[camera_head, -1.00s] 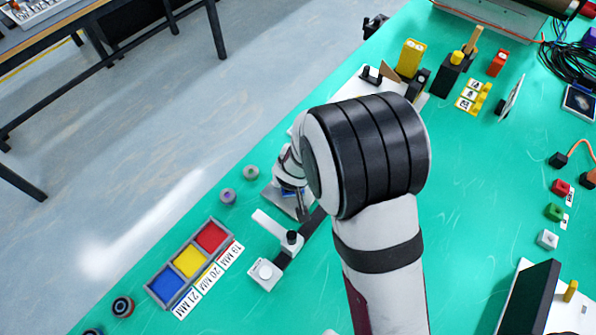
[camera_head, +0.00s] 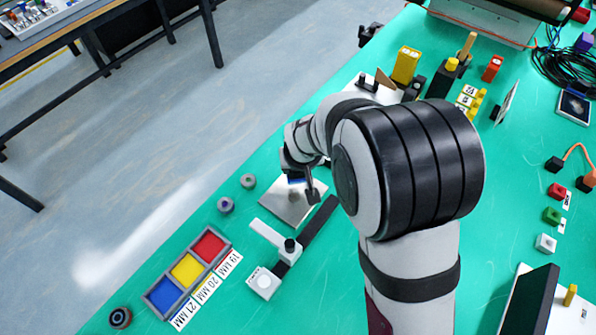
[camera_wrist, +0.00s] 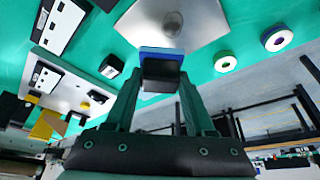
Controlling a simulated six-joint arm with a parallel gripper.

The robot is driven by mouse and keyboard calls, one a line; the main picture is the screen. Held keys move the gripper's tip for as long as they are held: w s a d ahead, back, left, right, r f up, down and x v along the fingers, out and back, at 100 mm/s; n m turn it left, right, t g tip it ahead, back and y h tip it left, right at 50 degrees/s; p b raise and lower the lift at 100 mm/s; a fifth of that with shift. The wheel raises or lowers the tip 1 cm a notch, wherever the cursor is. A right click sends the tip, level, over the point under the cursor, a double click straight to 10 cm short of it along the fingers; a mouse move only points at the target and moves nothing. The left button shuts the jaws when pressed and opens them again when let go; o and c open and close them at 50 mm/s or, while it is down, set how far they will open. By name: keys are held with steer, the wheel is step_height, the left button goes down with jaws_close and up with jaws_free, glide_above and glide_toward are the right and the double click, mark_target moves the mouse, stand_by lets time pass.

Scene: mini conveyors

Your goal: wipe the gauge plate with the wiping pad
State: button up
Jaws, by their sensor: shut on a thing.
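The gauge plate (camera_head: 289,208) is a square silver metal plate on the green table, left of my arm in the head view. It fills the top middle of the wrist view (camera_wrist: 200,22). My gripper (camera_wrist: 160,75) is shut on the wiping pad (camera_wrist: 161,55), a small block with a blue layer and a dark body. In the head view my gripper (camera_head: 305,182) is at the plate's far edge, with a bit of blue showing. I cannot tell whether the pad touches the plate. My wrist hides part of the plate's far side.
A white and black gauge fixture (camera_head: 278,240) stands close to the plate's near right side. A tray with red, yellow and blue compartments (camera_head: 188,272) is at the near left. Two small round parts (camera_head: 226,205) lie left of the plate. The table's edge runs beyond them.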

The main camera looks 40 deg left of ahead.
steer(key=shift+r, duration=1.4)
steer(key=w+d+r+m+h, duration=0.1)
steer(key=w+d+r, duration=0.2)
steer(key=d, duration=0.3)
steer(key=w+d+r+m+t, duration=0.1)
steer(key=w+d+r+m, duration=0.1)
steer(key=d+r, duration=0.3)
steer(key=w+d+r+m+h, duration=0.1)
steer(key=w+d+r, duration=0.15)
steer(key=d, duration=0.45)
steer(key=s+d+r+m, duration=0.2)
steer(key=d+r, duration=0.1)
steer(key=d, duration=0.6)
steer(key=s+d+r+m+h, duration=0.1)
steer(key=s+d+r+m, duration=0.1)
steer(key=d, duration=0.7)
step_height(320, 180, up, 3)
steer(key=shift+f+m, duration=0.2)
steer(key=shift+m, duration=0.3)
steer(key=shift+a, duration=0.1)
